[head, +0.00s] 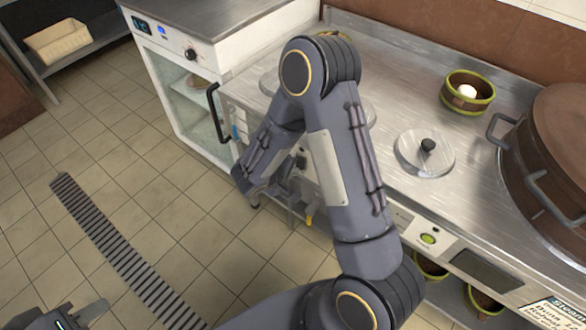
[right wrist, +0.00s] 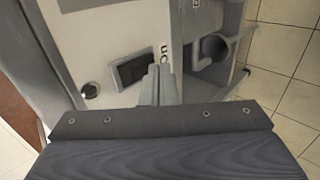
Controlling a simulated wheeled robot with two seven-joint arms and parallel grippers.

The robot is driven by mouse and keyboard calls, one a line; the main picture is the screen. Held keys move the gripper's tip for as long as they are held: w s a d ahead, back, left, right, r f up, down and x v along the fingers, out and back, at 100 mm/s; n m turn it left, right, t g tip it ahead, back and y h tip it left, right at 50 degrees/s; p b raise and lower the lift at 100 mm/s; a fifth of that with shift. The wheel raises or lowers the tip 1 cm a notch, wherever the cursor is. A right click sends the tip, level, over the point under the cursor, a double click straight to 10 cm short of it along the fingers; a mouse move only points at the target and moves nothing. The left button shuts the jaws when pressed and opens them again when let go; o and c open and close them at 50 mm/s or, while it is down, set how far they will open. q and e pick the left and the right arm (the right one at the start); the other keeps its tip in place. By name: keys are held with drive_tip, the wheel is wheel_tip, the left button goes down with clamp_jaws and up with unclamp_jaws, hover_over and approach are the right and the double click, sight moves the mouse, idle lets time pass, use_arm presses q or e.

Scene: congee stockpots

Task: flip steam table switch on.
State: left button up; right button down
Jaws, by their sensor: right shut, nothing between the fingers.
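In the right wrist view, a dark rectangular rocker switch (right wrist: 134,68) sits in a pale front panel (right wrist: 110,30), beside partly covered lettering that seems to read "on". My right gripper (right wrist: 158,72) is shut and empty. Its fingertips are just to the right of the switch in that view, close to the panel; I cannot tell whether they touch. In the head view my right gripper (head: 287,188) is low in front of the steam table (head: 385,95), and my arm hides the switch. My left gripper (head: 78,316) is partly cut off at the bottom left.
A round knob (right wrist: 90,90) is on the same panel. A lidded brown stockpot (head: 555,150), a small bowl (head: 467,92) and a steel lid (head: 425,152) are on the counter. A glass-door cabinet (head: 185,75) stands left. Tiled floor at left is open, with a drain grate (head: 115,245).

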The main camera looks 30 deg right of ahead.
drive_tip(key=shift+w+d, duration=0.15)
drive_tip(key=shift+d, duration=0.15)
drive_tip(key=shift+d+r+b, duration=0.2)
drive_tip(key=shift+r+b, duration=0.45)
drive_tip(key=shift+r, duration=0.1)
idle(0.4)
